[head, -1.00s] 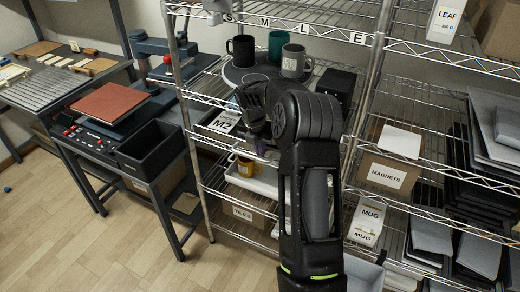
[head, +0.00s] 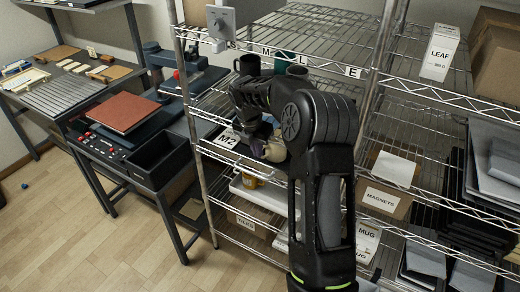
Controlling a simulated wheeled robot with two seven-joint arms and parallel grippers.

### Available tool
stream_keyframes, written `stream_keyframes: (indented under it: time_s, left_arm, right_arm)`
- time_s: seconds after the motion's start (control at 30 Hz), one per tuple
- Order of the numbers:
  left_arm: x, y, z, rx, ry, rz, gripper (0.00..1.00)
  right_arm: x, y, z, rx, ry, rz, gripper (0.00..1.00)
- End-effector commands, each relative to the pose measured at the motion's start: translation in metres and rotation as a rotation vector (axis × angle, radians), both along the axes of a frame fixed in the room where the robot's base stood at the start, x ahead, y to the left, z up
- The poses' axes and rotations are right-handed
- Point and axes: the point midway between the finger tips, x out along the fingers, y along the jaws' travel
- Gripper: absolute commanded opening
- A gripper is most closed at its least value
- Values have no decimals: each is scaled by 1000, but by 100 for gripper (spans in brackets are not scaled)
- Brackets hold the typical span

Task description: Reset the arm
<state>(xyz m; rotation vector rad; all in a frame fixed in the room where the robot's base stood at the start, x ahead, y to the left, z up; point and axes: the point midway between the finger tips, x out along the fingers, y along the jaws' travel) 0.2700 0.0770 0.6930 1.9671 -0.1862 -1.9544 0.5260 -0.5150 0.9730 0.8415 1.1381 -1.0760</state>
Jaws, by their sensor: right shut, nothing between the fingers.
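My right arm rises from the bottom centre in the head view, bends left at the shelf rack, then down. My right gripper (head: 268,150) hangs by the middle shelves, partly hidden by its own arm; it is shut and empty. A black mug (head: 247,65), a teal mug (head: 285,58) and a grey mug (head: 297,70) stand on the upper shelf behind the arm, partly covered by it and the rack. A yellow mug (head: 250,180) shows in part below the gripper, at a white tray (head: 265,197). My left gripper is out of view.
A wire rack (head: 300,30) surrounds the arm closely. A press with a red-brown pad (head: 122,111) and a black bin (head: 160,158) stand on a table to the left. A magnets box (head: 383,198) is to the right.

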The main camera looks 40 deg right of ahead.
Motion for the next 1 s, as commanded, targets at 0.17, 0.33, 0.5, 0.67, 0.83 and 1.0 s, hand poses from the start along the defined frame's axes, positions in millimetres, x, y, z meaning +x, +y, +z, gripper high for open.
stream_keyframes:
  time_s: [0.17, 0.33, 0.5, 0.67, 0.83, 1.0]
  left_arm:
    - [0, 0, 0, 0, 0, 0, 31]
    - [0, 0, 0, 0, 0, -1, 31]
    - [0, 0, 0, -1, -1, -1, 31]
    - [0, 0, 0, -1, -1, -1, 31]
    - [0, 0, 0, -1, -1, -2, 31]
    - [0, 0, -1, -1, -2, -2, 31]
  right_arm:
    - [0, 0, 0, 1, 1, 1, 0]
    - [0, 0, -1, 1, 0, 0, 0]
    - [3, 0, 0, 4, -31, -74, 0]
    - [29, 6, -5, 52, -201, -318, 0]
    - [53, 69, -62, 285, -390, -764, 0]
    - [38, 182, -149, 572, -391, -1285, 0]
